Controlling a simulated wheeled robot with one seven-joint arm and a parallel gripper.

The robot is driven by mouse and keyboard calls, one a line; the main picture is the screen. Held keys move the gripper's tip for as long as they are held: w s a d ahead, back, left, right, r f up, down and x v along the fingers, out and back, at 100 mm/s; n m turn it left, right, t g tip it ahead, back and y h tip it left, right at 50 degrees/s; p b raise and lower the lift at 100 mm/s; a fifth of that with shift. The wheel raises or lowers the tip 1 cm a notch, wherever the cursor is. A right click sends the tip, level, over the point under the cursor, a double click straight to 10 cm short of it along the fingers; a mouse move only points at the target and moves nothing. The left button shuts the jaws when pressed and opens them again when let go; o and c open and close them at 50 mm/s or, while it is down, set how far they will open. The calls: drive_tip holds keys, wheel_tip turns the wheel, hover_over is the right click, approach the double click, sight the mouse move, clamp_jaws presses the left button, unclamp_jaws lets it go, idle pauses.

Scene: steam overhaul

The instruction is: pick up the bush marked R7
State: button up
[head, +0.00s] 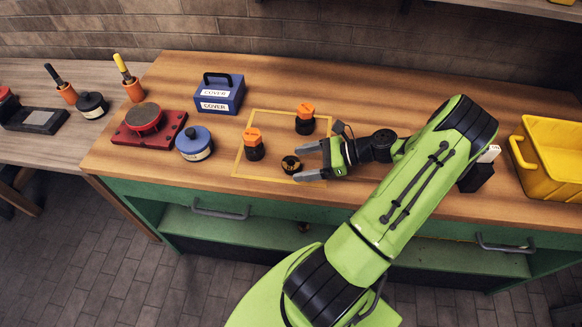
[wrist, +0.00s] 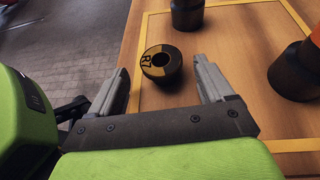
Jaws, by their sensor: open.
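The bush marked R7 (wrist: 159,62) is a short black ring with a central hole and a tan patch bearing the black letters R7. It lies on the wooden bench inside a yellow outlined square, near the square's front side. In the head view the bush (head: 291,164) sits at the fingertips of my gripper (head: 298,161). In the wrist view my gripper (wrist: 165,72) is open, with one grey finger to each side of the bush and nothing held. The bush stands ahead, roughly level with the fingertips.
Two black pieces with orange tops, one left (head: 254,145) and one behind (head: 305,119), stand inside the yellow square. A blue-lidded pot (head: 194,144), a red block (head: 172,133) and a blue COVER box (head: 219,94) stand left. A yellow bin (head: 554,150) is far right.

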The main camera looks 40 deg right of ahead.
sight(299, 164)
drive_tip(key=x, duration=0.4)
drive_tip(key=shift+w+f+b, duration=0.1)
drive_tip(key=shift+w+b, duration=0.05)
drive_tip(key=shift+b, duration=0.25)
drive_tip(key=c, duration=1.3)
